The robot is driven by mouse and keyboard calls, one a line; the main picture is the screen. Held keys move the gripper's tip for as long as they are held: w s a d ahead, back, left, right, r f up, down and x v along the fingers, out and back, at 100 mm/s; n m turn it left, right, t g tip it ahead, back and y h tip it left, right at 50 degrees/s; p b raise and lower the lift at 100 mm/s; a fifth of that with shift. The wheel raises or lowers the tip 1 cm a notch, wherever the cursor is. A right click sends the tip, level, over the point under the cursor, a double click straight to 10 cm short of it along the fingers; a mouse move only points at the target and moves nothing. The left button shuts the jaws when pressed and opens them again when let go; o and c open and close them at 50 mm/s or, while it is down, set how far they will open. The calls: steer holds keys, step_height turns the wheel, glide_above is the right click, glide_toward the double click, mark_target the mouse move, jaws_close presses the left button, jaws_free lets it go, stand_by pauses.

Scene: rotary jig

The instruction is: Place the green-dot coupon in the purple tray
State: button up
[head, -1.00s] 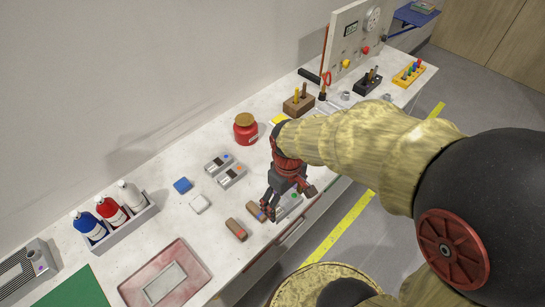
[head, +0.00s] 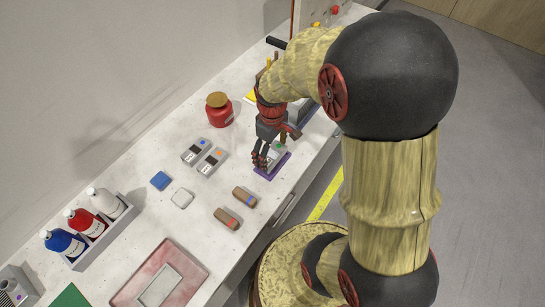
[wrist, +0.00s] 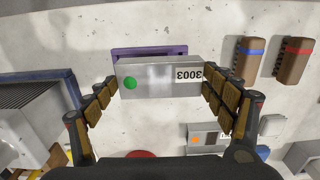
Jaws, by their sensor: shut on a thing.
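The green-dot coupon (wrist: 158,78) is a grey block with a green dot and a 3003 label. In the wrist view it lies between the fingers of my gripper (wrist: 160,92), which is shut on it at its two ends. The purple tray (wrist: 150,51) shows behind the coupon, with its far edge sticking out and the rest covered. The coupon appears to be over the tray; whether it touches the tray floor I cannot tell. In the head view my gripper (head: 262,160) is at the purple tray (head: 264,174), near the bench's front edge.
Two wooden blocks, blue-banded (head: 244,197) and red-banded (head: 227,219), lie left of the tray. Two other grey coupons, blue-dot (head: 195,151) and orange-dot (head: 211,161), lie behind. A red jar (head: 219,110) stands farther back. A dark ribbed unit (wrist: 40,95) is close in the wrist view.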

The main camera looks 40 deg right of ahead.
mark_target(273, 155)
steer(key=shift+w+d+f+b, duration=0.15)
steer(key=shift+w+d+f, duration=0.2)
steer(key=shift+f, duration=0.25)
steer(key=shift+w+d+f+b, duration=0.15)
steer(key=shift+w+d+f, duration=0.15)
steer(key=shift+f, duration=0.25)
steer(key=shift+w+f+b, duration=0.15)
steer(key=shift+f+b, duration=0.45)
steer(key=shift+f, duration=0.95)
steer(key=shift+f, duration=0.1)
steer(key=o, duration=1.2)
steer(key=shift+f, duration=0.1)
steer(key=shift+o, duration=0.2)
